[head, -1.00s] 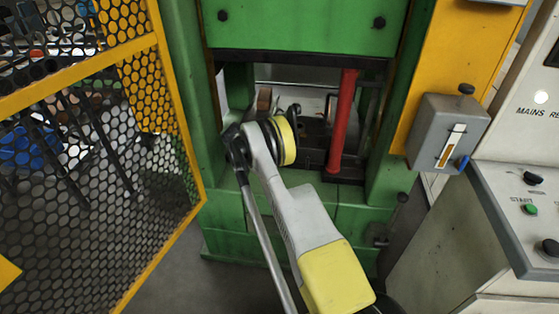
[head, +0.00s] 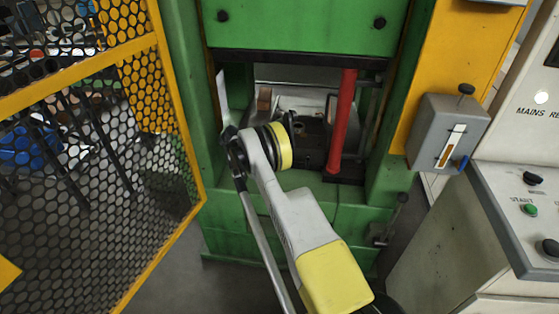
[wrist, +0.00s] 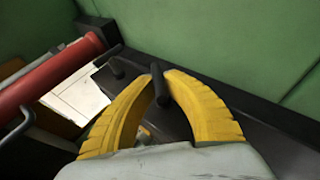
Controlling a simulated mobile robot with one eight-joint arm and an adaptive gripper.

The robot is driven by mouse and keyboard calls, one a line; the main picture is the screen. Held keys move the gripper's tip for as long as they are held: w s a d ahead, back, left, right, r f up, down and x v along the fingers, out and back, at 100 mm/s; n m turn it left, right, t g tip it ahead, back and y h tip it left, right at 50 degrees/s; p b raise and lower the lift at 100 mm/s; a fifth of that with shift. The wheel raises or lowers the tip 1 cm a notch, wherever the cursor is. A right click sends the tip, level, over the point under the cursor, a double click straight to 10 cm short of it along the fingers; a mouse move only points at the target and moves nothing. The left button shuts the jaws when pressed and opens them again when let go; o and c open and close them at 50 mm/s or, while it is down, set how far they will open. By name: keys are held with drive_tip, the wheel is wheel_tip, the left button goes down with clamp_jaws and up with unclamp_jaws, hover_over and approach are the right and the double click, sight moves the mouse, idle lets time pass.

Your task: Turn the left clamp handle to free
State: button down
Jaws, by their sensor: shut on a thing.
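In the wrist view, my gripper (wrist: 159,100) has its two yellow ribbed fingers closed on a dark handle (wrist: 159,82), whose rod sticks up between the fingertips. This handle stands on the dark clamp block and is the one farther from the red column, so I take it as the left clamp handle. A second dark handle (wrist: 117,67) stands apart, nearer the red column. In the head view, my wrist reaches into the press opening and hides the fingers and the held handle.
The red column (head: 342,120) stands close right of my wrist. Green press posts (head: 388,170) flank the opening. A yellow mesh guard (head: 185,120) is at left. A grey lever box (head: 447,132) and a control desk (head: 510,220) stand at right.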

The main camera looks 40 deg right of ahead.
drive_tip(key=shift+d+r, duration=0.1)
idle(0.5)
drive_tip(key=c, duration=1.4)
unclamp_jaws()
wheel_tip(320, 180, up, 10)
